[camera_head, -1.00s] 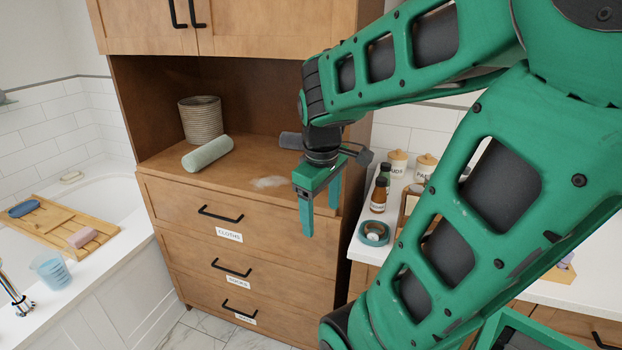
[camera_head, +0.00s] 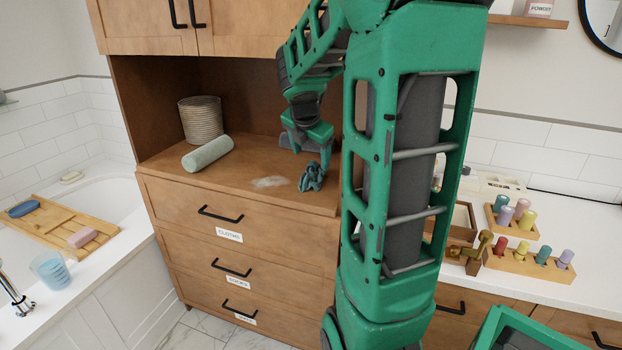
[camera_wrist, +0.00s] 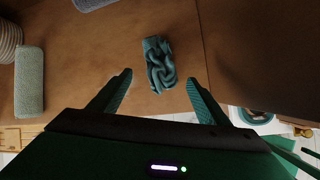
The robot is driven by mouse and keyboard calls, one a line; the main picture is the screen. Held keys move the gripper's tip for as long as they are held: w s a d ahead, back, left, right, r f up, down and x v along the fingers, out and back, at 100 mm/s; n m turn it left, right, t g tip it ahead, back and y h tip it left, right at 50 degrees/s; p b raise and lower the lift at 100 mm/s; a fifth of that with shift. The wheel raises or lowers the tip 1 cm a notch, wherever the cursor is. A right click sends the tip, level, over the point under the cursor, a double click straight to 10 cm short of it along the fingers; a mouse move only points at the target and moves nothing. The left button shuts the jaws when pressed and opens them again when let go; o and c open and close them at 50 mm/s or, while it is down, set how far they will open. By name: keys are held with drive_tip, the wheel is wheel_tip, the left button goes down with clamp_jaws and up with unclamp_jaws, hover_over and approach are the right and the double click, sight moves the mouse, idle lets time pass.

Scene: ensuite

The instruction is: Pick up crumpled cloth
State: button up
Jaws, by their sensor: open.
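The crumpled cloth (camera_head: 311,177) is a small dark teal bundle on the wooden cabinet top, near its right front edge. In the wrist view the cloth (camera_wrist: 159,64) lies ahead of my fingertips, roughly centred between them and apart from both. My gripper (camera_head: 308,160) is open and empty, just above and behind the cloth in the head view. Its two fingers (camera_wrist: 160,86) show spread in the wrist view. Part of the gripper is hard to make out behind the arm in the head view.
A whitish smear (camera_head: 269,182) lies beside the cloth. The cabinet's back and upper cupboard (camera_head: 230,25) enclose the space.

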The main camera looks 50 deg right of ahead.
sight(313, 172)
drive_tip(key=x, duration=1)
drive_tip(key=shift+w+d, duration=0.1)
drive_tip(key=shift+w, duration=0.15)
drive_tip(key=c, duration=0.8)
